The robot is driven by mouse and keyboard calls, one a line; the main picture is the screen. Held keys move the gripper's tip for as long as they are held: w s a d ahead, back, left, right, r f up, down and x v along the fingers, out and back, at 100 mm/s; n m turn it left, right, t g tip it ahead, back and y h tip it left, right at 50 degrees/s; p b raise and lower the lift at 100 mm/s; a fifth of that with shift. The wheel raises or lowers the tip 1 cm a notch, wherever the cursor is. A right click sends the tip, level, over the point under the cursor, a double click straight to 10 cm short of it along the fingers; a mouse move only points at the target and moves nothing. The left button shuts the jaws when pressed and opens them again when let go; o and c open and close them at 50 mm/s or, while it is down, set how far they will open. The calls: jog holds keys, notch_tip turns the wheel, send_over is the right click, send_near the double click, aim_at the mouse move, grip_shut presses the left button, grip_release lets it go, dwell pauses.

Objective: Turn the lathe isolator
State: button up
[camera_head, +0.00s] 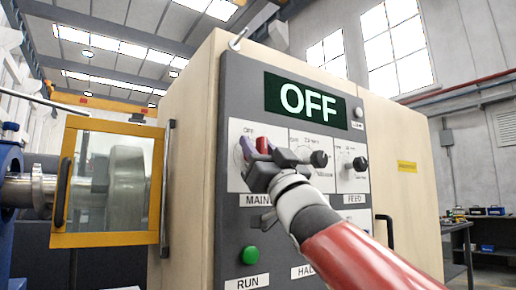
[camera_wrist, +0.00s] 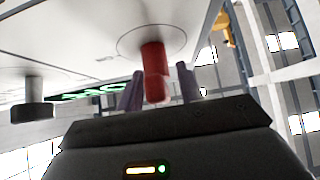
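The lathe isolator is a red handle (camera_head: 263,144) above the MAIN label on the grey control panel (camera_head: 237,100), with OFF printed by its upper left. In the wrist view the red handle (camera_wrist: 154,72) sticks out from a round plate. My gripper (camera_head: 257,153) is at the handle and hides part of it in the head view. In the wrist view my gripper (camera_wrist: 160,84) is open, with one purple finger on each side of the handle's end. A gap shows on the right; I cannot tell whether the left finger touches. The display (camera_head: 306,99) reads OFF.
Black knobs sit right of the isolator, including the FEED knob (camera_head: 360,164); one also shows in the wrist view (camera_wrist: 32,112). A green RUN button (camera_head: 250,254) is below. A yellow-framed guard (camera_head: 110,240) stands left of the cabinet (camera_head: 190,110). A workbench (camera_head: 462,226) is far right.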

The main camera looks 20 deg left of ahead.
jog(key=b+v, duration=0.3)
jog(key=v, duration=0.4)
jog(key=shift+d+f, duration=0.15)
jog(key=shift+f, duration=0.05)
jog(key=shift+s, duration=0.1)
